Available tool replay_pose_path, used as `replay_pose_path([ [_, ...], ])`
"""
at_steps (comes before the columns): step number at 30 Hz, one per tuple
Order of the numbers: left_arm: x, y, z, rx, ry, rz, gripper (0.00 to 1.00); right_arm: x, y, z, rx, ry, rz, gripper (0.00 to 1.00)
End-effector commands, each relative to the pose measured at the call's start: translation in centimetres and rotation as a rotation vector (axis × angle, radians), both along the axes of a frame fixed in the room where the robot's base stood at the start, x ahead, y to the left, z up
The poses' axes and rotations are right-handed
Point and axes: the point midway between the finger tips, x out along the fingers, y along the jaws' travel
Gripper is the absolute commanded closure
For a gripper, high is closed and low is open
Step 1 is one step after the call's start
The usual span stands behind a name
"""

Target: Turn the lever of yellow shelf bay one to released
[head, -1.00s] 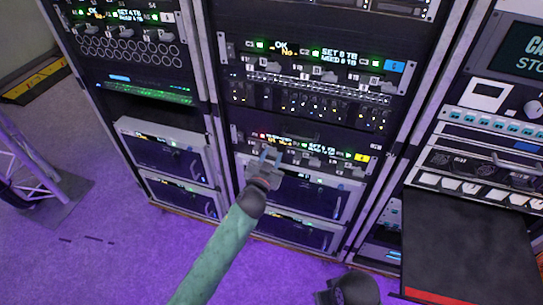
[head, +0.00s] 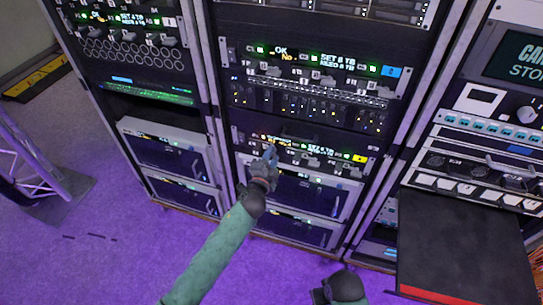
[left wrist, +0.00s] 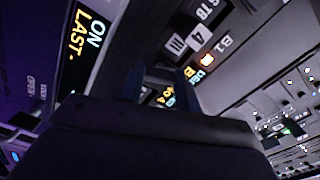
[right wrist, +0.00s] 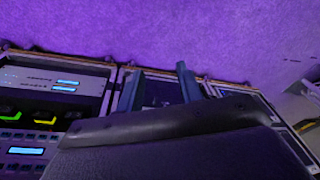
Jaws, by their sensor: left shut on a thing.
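The yellow shelf is the lower control strip of the middle rack, with a yellow tag (head: 360,158) at its right end and a lit display (head: 320,149). My left gripper (head: 270,153) is at the left part of this strip, over the bay one area. It is shut on a small lever there; fingers and wrist hide the lever, so its angle cannot be read. In the left wrist view the fingertips (left wrist: 160,78) are against the panel, beside a "B1" label (left wrist: 225,41). My right gripper (right wrist: 160,88) is open and empty in the right wrist view, away from the strip.
A similar strip with a blue tag (head: 391,71) sits above. Drawers (head: 310,197) lie below the yellow strip. A black shelf (head: 465,240) with a red edge juts out at the right. A truss stand (head: 38,175) is at the left; purple floor lies clear in front.

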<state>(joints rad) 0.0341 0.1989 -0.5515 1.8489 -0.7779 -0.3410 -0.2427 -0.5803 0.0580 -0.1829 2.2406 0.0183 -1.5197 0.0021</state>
Motion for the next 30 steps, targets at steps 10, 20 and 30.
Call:
replay_pose_path([
  [10,0.0,0.0,0.0,0.249,-0.080,0.000,0.90,0.3,0.0,-3.3,-0.005,0.004,0.001,0.64],
  [20,-0.1,-0.1,-0.1,0.364,-0.117,-0.002,0.90,0.5,-0.1,-4.9,-0.008,0.002,0.001,0.64],
  [30,-0.1,-0.1,-0.2,0.385,-0.123,-0.002,0.90,0.5,-0.1,-5.4,-0.008,0.000,0.001,0.64],
])
